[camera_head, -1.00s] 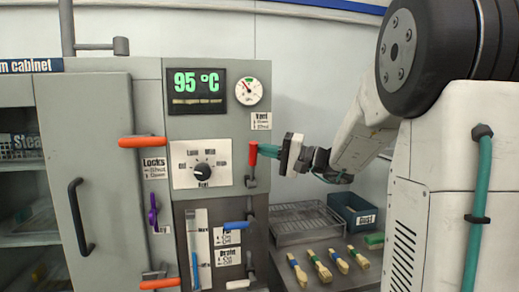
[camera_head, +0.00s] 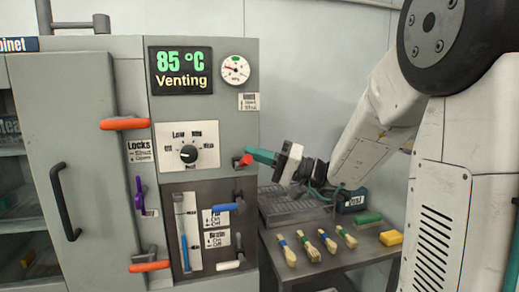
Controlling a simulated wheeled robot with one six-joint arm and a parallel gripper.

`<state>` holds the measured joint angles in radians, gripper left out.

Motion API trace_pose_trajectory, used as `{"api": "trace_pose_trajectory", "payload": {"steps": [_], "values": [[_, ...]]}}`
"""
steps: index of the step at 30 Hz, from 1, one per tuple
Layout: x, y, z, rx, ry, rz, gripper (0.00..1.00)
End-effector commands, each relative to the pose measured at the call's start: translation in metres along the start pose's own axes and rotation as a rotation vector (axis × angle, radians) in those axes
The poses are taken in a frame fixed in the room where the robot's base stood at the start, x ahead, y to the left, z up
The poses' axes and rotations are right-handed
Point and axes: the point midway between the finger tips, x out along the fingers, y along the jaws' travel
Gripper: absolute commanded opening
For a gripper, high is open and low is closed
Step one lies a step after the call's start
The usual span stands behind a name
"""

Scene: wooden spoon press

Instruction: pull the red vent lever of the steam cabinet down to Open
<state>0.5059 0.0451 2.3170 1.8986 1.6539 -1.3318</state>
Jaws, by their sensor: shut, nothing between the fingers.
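The red vent lever (camera_head: 244,160) is on the right side of the steam cabinet's (camera_head: 220,125) front panel, below the gauge and vent label. It looks short and foreshortened, no longer standing upright; its exact angle is hard to tell. My gripper (camera_head: 261,156), with teal fingers, is shut with nothing between them. Its fingertips are right at the lever's red end, and I cannot tell whether they touch it. The cabinet display (camera_head: 181,70) reads 85 °C and "Venting". The vent label (camera_head: 248,102) is too small to read fully.
Orange lock handles (camera_head: 125,124) and a purple lever (camera_head: 139,196) are left of the panel. A blue lever (camera_head: 225,207) and a white lever (camera_head: 230,265) sit below the vent lever. A side table holds a wire tray (camera_head: 290,207), wooden spoons (camera_head: 308,246) and a yellow block (camera_head: 390,238).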

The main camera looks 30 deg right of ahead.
Motion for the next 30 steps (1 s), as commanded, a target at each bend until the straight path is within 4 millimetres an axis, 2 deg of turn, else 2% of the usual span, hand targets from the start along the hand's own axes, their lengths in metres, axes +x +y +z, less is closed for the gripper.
{"api": "trace_pose_trajectory", "payload": {"steps": [23, 30], "values": [[-0.006, 0.01, 0.002, 0.008, 0.004, 0.01, 0.0], [-0.026, 0.018, 0.002, 0.01, -0.004, 0.003, 0.0]]}}
